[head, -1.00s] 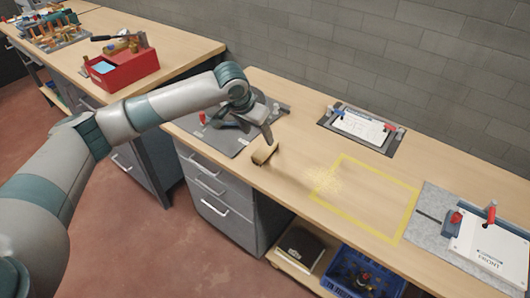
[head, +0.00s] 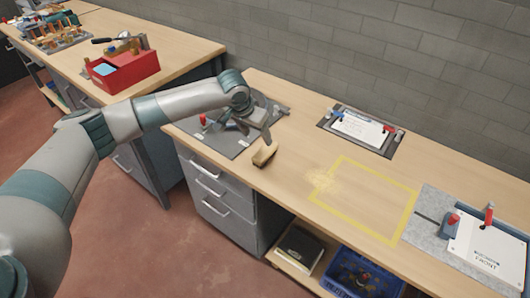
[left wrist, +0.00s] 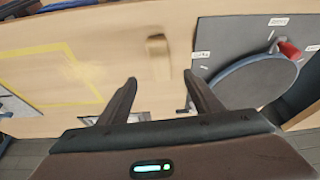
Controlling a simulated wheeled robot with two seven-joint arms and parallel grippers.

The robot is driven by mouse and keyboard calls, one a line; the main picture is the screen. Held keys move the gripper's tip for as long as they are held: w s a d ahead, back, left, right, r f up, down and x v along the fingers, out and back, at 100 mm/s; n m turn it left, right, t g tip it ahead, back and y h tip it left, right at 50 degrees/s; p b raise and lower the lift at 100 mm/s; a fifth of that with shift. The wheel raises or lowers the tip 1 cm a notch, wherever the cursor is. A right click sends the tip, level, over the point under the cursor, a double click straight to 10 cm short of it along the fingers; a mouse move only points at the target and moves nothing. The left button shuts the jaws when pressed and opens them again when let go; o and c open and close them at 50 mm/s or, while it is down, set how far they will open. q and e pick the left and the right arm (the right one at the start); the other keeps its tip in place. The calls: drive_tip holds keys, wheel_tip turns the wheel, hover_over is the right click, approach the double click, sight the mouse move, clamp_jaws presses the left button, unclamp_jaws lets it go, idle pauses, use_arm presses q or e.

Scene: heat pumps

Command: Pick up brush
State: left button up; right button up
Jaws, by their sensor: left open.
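The brush (head: 265,154) is a small tan block lying on the wooden bench, just right of the grey mat's front corner. My left gripper (head: 266,133) is close behind and above it in the head view. In the left wrist view the brush (left wrist: 158,58) lies beyond the two dark fingertips of my left gripper (left wrist: 160,82), roughly in line with the gap between them. The fingers are spread and hold nothing. My right gripper is not in view.
A grey mat (head: 206,138) with a red-handled tool lies left of the brush. A yellow taped rectangle (head: 404,213) with pale dust is on the right. A clipboard (head: 358,128) lies at the back. A red toolbox (head: 130,72) stands on the other bench.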

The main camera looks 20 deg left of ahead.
sight(264, 150)
use_arm(q)
drive_tip(key=p+x, duration=0.1)
drive_tip(key=x, duration=0.6)
drive_tip(key=shift+w+f+p, duration=0.15)
drive_tip(key=shift+f+p, duration=0.1)
drive_tip(key=shift+p, duration=0.15)
drive_tip(key=shift+w+d+f, duration=0.1)
drive_tip(key=shift+w+f, duration=0.05)
drive_tip(key=shift+f, duration=0.05)
drive_tip(key=shift+p+x, duration=0.9)
drive_tip(key=shift+x, duration=1.4)
drive_tip(key=shift+w, duration=0.1)
drive_tip(key=shift+f, duration=0.25)
